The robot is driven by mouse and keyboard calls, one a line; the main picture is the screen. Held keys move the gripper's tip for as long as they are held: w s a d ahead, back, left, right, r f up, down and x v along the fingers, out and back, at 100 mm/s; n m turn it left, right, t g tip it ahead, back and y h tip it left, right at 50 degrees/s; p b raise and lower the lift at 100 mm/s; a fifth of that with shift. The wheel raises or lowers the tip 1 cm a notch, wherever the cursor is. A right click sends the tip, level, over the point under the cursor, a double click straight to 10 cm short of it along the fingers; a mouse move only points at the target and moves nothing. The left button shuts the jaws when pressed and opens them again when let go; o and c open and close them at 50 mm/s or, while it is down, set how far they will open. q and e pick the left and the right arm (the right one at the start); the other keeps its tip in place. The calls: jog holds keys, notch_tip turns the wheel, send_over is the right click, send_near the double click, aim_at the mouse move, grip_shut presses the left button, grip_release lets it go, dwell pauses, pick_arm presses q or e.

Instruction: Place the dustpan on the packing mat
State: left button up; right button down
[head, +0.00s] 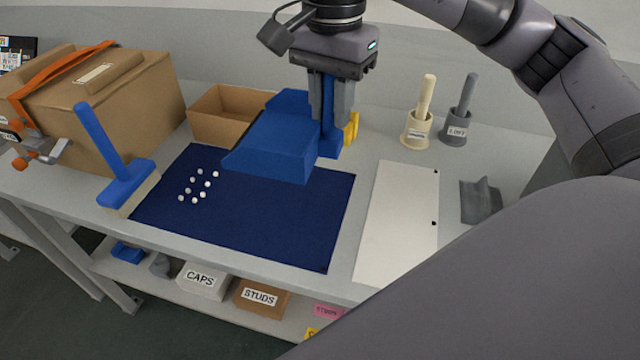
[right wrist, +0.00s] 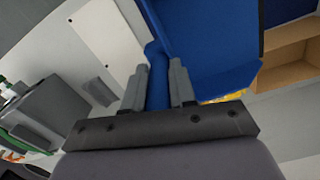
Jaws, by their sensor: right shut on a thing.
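The blue dustpan (head: 275,145) is held by my right gripper (head: 330,115), which is shut on its upright blue handle. In the right wrist view the handle sits between the two fingers of the gripper (right wrist: 158,88), and the pan (right wrist: 205,45) extends beyond them. The dark blue packing mat (head: 270,220) lies flat on the grey bench. The pan overlaps the mat's far right part in the head view; whether it touches the mat I cannot tell. Several small white pearls (head: 198,186) lie on the mat's left part. My left gripper is not in view.
A blue-handled brush (head: 125,180) stands at the mat's left edge. An open cardboard box (head: 215,125) is behind the mat, a large carton (head: 130,100) at left. A white board (head: 395,220), two labelled holders (head: 415,130) (head: 455,130) and a grey cloth (head: 480,200) are at right.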

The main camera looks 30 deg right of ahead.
notch_tip(320, 180, down, 15)
jog(key=shift+r, duration=0.1)
dwell(0.3)
jog(key=shift+f+b, duration=0.3)
jog(key=c, duration=0.9)
grip_release()
jog(key=shift+r, duration=0.1)
